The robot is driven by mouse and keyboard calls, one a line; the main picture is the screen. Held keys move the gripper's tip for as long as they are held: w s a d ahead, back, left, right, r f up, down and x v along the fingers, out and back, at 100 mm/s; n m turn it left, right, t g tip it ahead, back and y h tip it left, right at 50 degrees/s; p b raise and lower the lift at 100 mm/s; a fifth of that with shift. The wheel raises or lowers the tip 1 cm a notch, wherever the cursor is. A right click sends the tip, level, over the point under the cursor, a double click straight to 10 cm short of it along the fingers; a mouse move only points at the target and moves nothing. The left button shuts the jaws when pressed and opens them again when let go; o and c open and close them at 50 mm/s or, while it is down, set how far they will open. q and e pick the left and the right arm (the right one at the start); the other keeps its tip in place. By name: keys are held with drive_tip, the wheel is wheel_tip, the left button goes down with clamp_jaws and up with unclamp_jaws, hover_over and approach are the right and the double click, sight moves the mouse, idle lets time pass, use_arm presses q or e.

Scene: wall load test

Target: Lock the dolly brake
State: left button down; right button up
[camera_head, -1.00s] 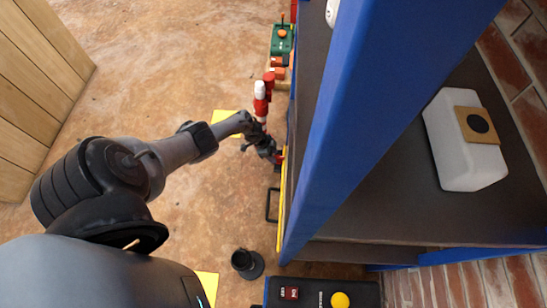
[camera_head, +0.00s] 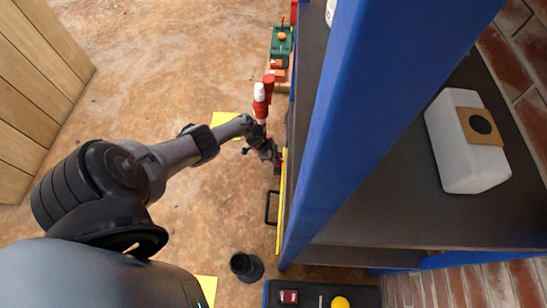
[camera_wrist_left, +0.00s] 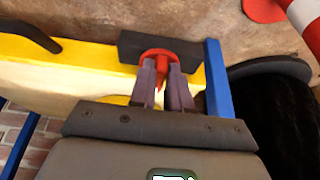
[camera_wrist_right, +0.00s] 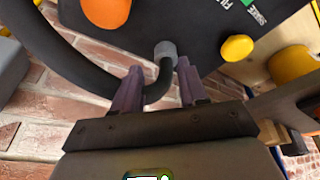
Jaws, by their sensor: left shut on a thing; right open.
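The red brake part (camera_wrist_left: 160,56), a ring-like head with a narrow stem, sits against a dark block (camera_wrist_left: 132,42) on the yellow-edged dolly (camera_wrist_left: 85,52) in the left wrist view. My left gripper (camera_wrist_left: 165,82) is shut on the red part, whose stem shows between the fingers. In the head view my left gripper (camera_head: 270,156) is low beside the blue shelf post, at the dolly's yellow edge (camera_head: 281,205). My right gripper (camera_wrist_right: 158,75) is open in the right wrist view, with a black hose showing between its fingers; whether it touches is unclear.
A red-and-white post (camera_head: 260,105) stands just beyond my left gripper. The blue shelf frame (camera_head: 340,120) rises close on the right, holding a white container (camera_head: 460,165). A black cup-like object (camera_head: 246,265) is on the floor. Open floor lies left.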

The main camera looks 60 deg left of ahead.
use_arm(q)
drive_tip(key=shift+s+d+r+n+y+p, duration=0.1)
drive_tip(key=shift+d+r+n+y+p, duration=0.15)
drive_tip(key=shift+n+p, duration=0.75)
drive_tip(key=shift+d+n+t+y+p, duration=0.15)
drive_tip(key=shift+n+t+y+p, duration=0.2)
drive_tip(key=shift+n+p, duration=0.5)
drive_tip(key=shift+s+d+f+n+y+p, duration=0.1)
drive_tip(key=shift+d+n+y+p, duration=0.1)
drive_tip(key=shift+n+y+p, duration=0.4)
drive_tip(key=n, duration=0.1)
drive_tip(key=n+p, duration=0.1)
drive_tip(key=n, duration=0.1)
drive_tip(key=shift+d+y, duration=0.25)
drive_tip(key=shift+y, duration=0.05)
drive_tip(key=n, duration=0.2)
drive_tip(key=n+y+p, duration=0.1)
drive_tip(key=shift+d+f+n, duration=0.15)
drive_tip(key=shift+d+n, duration=0.2)
drive_tip(key=shift+w+d+n+g+y, duration=0.15)
drive_tip(key=shift+n+g+y, duration=0.15)
drive_tip(key=shift+n, duration=0.45)
drive_tip(key=shift+w+n+g+y, duration=0.1)
drive_tip(key=shift+n+g+y, duration=0.2)
drive_tip(key=shift+n, duration=0.45)
drive_tip(key=shift+f, duration=0.1)
